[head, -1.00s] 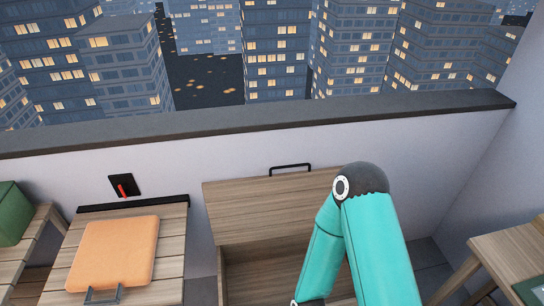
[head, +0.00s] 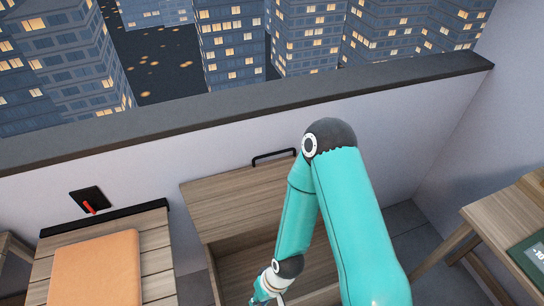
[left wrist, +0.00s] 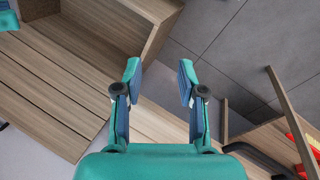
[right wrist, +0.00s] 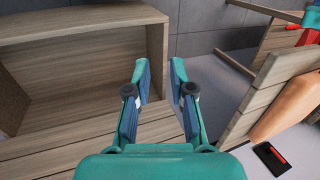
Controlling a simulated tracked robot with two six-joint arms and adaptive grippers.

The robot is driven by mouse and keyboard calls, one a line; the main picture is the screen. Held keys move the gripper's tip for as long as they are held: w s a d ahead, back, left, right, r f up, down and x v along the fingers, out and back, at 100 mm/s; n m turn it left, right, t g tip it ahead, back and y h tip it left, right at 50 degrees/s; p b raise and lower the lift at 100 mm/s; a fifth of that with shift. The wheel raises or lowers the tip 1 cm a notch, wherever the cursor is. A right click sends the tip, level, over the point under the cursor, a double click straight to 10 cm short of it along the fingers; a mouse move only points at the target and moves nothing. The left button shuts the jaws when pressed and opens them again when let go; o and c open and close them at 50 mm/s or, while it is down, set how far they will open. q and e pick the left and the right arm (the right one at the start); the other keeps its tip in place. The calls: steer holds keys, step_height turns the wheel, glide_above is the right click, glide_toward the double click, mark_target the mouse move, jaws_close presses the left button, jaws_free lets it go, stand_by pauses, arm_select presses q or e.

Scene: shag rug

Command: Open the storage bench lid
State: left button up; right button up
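The storage bench has its wooden lid (head: 235,200) raised, tilted up near the low wall, with a black handle (head: 273,158) at its top edge. Below the lid the open wooden box (head: 232,280) shows an empty-looking inside; my teal arm covers its right part. In the right wrist view my right gripper (right wrist: 158,72) is open and empty, with the lid's slats (right wrist: 85,140) and the box (right wrist: 90,65) beyond it. In the left wrist view my left gripper (left wrist: 158,75) is open and empty, with the slats (left wrist: 60,85) at left. Neither gripper visibly touches the bench.
A wooden table (head: 515,225) with a green item (head: 530,258) stands at right. Grey tiled floor (head: 395,235) shows between bench and table.

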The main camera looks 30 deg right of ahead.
mark_target(273, 163)
steer(key=w+d+m+t+h+b, duration=0.25)
steer(key=w+b, duration=0.25)
steer(key=w, duration=0.4)
steer(key=w+d+m+t+h+b, duration=0.2)
steer(key=w+d+m+t+b, duration=0.15)
steer(key=w+b, duration=0.45)
steer(key=w+d+m+t+h+b, duration=0.2)
steer(key=w+m+t+b, duration=0.15)
steer(key=w, duration=0.75)
steer(key=d+r+m+g+h+b, duration=0.2)
steer(key=d+r+m+h+b, duration=0.5)
steer(key=r+m+h+b, duration=0.65)
steer(key=w+d+f+y, duration=0.1)
steer(key=w+d, duration=0.2)
steer(key=d, duration=0.1)
steer(key=w+d+f+m+y, duration=0.1)
steer(key=w+d+f, duration=0.1)
steer(key=w+d, duration=0.1)
steer(key=w+d+f+m, duration=0.1)
steer(key=w+d+f, duration=0.1)
steer(key=d, duration=0.4)
steer(key=shift+w+d+y, duration=0.1)
steer(key=shift+w+y, duration=0.3)
